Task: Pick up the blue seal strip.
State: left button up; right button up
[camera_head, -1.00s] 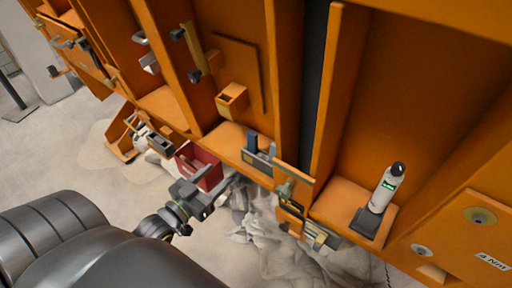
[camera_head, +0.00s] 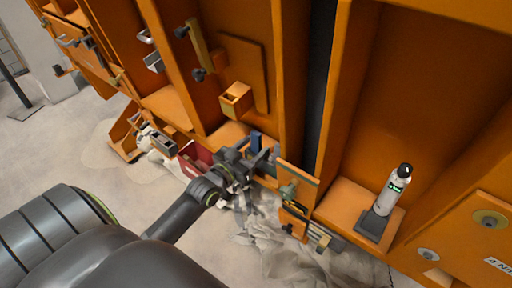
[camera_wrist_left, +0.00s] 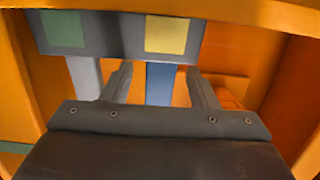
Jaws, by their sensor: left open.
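The blue seal strip (camera_head: 256,138) stands upright in a small holder on an orange ledge, partly hidden by my gripper in the head view. In the left wrist view the blue strip (camera_wrist_left: 160,84) shows between the fingers, with a gap on each side. Its end meets a grey plate (camera_wrist_left: 122,35) with a green square and a yellow square. My left gripper (camera_wrist_left: 159,72) is open and empty, and in the head view it (camera_head: 258,160) is at the holder. A grey strip (camera_wrist_left: 84,78) is left of the fingers. My right gripper is not in view.
A red bin (camera_head: 194,158) is just left of my gripper. Orange upright ribs (camera_head: 288,80) bound the bay. Crumpled grey sheeting (camera_head: 265,235) lies below.

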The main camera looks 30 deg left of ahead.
aim_at(256, 133)
pick_arm(q)
jog(key=shift+w+f, duration=0.1)
jog(key=shift+w, duration=0.9)
jog(key=shift+s, duration=0.1)
jog(key=c, duration=1.1)
notch_tip(256, 133, up, 9)
jog(key=p, duration=0.3)
jog(key=shift+f+p, duration=0.1)
jog(key=shift+p, duration=0.3)
jog(key=shift+c, duration=0.2)
jog(key=shift+r, duration=0.65)
